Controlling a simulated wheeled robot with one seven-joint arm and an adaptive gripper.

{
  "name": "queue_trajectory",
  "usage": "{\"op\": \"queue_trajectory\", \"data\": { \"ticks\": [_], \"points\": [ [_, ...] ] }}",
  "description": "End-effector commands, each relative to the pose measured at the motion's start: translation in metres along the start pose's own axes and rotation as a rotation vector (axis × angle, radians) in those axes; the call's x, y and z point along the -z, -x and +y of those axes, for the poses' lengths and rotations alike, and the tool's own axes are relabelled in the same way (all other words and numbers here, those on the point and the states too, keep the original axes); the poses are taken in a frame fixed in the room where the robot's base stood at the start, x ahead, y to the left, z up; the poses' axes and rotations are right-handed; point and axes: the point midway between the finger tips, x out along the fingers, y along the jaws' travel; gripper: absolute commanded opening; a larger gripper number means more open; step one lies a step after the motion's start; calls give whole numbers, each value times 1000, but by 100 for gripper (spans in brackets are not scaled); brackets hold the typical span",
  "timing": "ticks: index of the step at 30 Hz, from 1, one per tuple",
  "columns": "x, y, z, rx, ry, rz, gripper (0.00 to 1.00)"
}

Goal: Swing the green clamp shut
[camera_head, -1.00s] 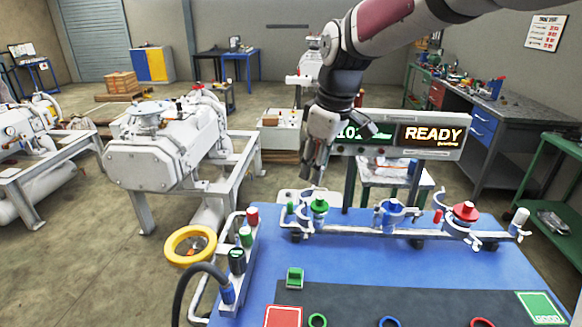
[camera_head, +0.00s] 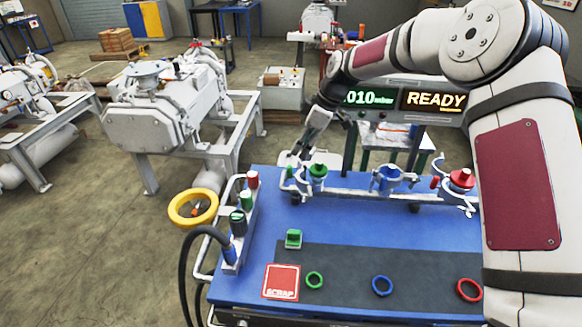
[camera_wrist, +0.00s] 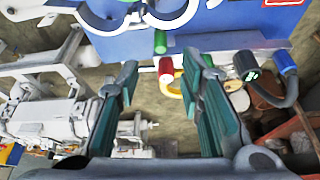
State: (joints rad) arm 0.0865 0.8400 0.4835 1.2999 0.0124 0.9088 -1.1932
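The green clamp (camera_head: 303,184) is a white hinged ring at the left end of the rail on the blue table, around a flange with a green cap (camera_head: 318,170). In the wrist view its white curved arm (camera_wrist: 168,20) shows at the top, with a green handle (camera_wrist: 160,42) pointing toward my fingers. My gripper (camera_head: 297,157) is at the clamp's far left side, low and pointing down. In the wrist view my gripper (camera_wrist: 162,68) is open, with the green handle just beyond the gap between the fingertips. Nothing is held. Whether the handle touches a finger cannot be told.
A rack with a red-topped cylinder (camera_head: 252,179) and a hose stands left of the clamp. Blue (camera_head: 389,178) and red (camera_head: 461,180) fittings sit along the rail to the right. A display (camera_head: 405,100) reading READY stands behind.

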Motion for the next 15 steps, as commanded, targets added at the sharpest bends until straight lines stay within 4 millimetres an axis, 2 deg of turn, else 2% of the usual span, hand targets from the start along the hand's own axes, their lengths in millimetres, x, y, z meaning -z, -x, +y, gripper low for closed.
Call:
{"op": "queue_trajectory", "data": {
  "ticks": [3, 9, 15],
  "points": [
    [0, -25, -2, 3, 0, -1, 35],
    [0, -63, -2, 3, 0, -1, 35],
    [0, -88, -1, 1, 0, -1, 35]
  ]
}}
